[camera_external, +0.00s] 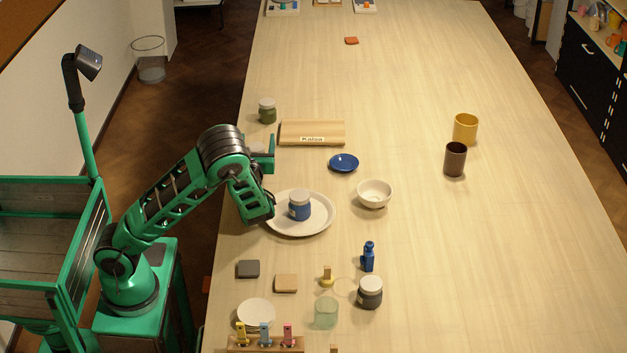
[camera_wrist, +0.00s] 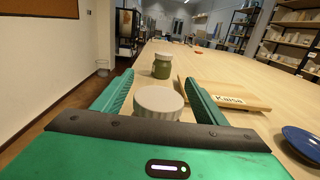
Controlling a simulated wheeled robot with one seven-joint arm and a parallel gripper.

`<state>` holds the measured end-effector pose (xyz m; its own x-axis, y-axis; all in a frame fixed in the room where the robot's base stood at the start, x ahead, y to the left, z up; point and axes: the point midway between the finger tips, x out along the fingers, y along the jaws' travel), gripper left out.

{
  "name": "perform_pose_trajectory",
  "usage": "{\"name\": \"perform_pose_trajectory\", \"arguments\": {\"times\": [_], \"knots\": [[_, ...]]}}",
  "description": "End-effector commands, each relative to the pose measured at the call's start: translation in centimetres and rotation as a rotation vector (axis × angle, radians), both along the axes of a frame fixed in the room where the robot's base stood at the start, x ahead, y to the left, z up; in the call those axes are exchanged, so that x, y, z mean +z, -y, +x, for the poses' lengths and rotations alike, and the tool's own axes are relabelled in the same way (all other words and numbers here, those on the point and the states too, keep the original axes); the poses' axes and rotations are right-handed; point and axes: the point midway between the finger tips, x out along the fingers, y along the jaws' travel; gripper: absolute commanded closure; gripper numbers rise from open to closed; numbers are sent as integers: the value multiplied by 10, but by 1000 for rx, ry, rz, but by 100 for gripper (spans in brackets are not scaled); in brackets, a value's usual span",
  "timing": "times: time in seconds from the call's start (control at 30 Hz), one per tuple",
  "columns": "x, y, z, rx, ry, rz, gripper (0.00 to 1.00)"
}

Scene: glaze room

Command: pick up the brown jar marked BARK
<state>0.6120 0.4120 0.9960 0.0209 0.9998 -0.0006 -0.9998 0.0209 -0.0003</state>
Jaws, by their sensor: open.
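My gripper (camera_wrist: 158,98) is open. In the wrist view a white-lidded jar (camera_wrist: 158,103) stands between its two green fingers, with no clear contact. Its body and any label are hidden, so I cannot tell if it is the brown BARK jar. In the external view this jar's pale lid (camera_external: 258,148) shows partly behind my gripper (camera_external: 262,150) at the table's left edge. A dark grey-brown jar (camera_external: 370,294) with a white lid stands at the front; I cannot read a BARK mark on it.
A green jar (camera_external: 267,112) stands beyond my gripper, and a wooden "Kaisa" board (camera_external: 311,133) lies to its right. A blue jar (camera_external: 299,207) stands on a white plate (camera_external: 270,226) nearer. A blue dish (camera_external: 343,163) and white bowl (camera_external: 374,195) are close. The far table is mostly clear.

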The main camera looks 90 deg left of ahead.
Motion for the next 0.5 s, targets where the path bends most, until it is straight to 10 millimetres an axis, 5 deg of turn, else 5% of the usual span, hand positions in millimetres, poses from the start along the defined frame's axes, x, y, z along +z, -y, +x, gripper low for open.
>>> {"name": "perform_pose_trajectory", "arguments": {"times": [0.23,0.43,0.5], "knots": [[0,-1,0,-1,-1,0,37],[0,-1,0,-1,-1,0,84],[0,-1,0,-1,-1,0,87]]}}
